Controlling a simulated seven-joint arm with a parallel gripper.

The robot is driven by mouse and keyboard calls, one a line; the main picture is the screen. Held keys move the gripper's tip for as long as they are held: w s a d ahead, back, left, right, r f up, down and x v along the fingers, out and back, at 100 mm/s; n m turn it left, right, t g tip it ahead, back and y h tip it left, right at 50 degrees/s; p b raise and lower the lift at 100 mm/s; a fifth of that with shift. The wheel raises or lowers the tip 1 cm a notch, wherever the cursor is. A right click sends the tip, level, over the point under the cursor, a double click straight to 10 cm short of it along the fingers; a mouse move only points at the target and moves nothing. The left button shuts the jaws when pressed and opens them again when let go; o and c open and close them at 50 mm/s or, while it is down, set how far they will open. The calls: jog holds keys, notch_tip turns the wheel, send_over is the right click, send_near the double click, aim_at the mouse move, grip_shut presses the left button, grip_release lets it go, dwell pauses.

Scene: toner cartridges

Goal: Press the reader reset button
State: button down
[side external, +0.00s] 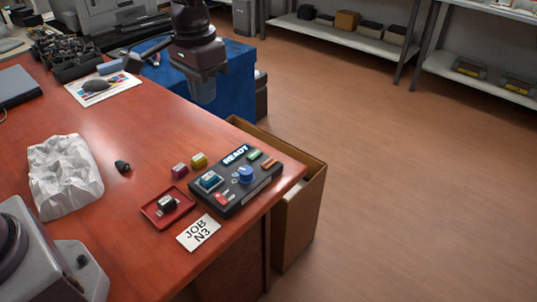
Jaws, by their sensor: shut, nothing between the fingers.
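The reader (236,184) is a dark box near the table's front right edge, with a READY sign on it. It carries a blue knob (246,174), a red piece (222,198) at its front that looks like a button, and a blue-topped cartridge (209,181) seated at its left. Any lettering by the red piece is too small to read. My gripper (203,94) hangs at the top of the view, far behind and above the reader, touching nothing there. It is shut and empty; its fingertips are small and blurred.
A red tray (167,208) with a dark cartridge and a JOB N3 card (198,232) lie before the reader. Magenta (180,170) and yellow (199,160) cartridges stand behind it. A black cartridge (122,166) and crumpled white paper (65,175) lie left. An open carton (299,207) stands beside the table.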

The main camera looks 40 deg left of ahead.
jog(key=g, duration=0.1)
send_over(268, 163)
jog(key=s, duration=0.3)
notch_tip(268, 163, down, 9)
jog(key=w, duration=0.1)
jog(key=w+r, duration=0.1)
jog(key=w, duration=0.1)
jog(key=shift+w+r+n+t, duration=0.1)
jog(key=shift+r+n+t, duration=0.05)
jog(key=shift+n+t, duration=0.2)
notch_tip(268, 163, down, 14)
jog(key=shift+f, duration=0.1)
